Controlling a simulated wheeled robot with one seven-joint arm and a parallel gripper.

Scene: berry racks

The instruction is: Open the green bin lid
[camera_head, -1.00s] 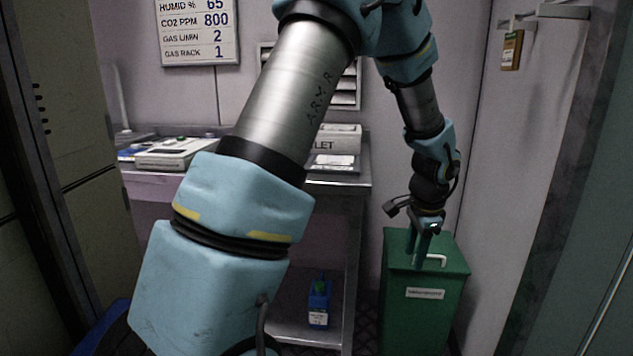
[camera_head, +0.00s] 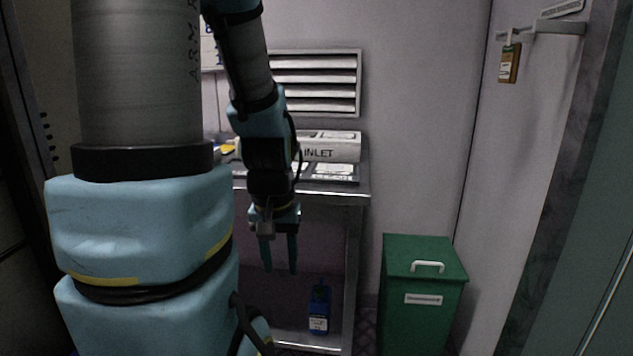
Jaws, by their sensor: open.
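The green bin (camera_head: 420,310) stands on the floor right of the metal table, against the wall. Its green lid (camera_head: 400,255) is shut and lies flat on top. A white handle (camera_head: 428,266) sits on the lid, and a white label (camera_head: 423,299) is on the bin's front. My gripper (camera_head: 279,270) points down with its two green fingers apart and nothing between them. It is well to the left of the bin, in front of the table, and touches neither the lid nor the handle.
A metal table (camera_head: 353,200) with an inlet box (camera_head: 340,148) stands left of the bin. A blue bottle (camera_head: 319,310) is on its lower shelf. A tag (camera_head: 509,63) hangs from a wall bracket at right. The space above the bin is clear.

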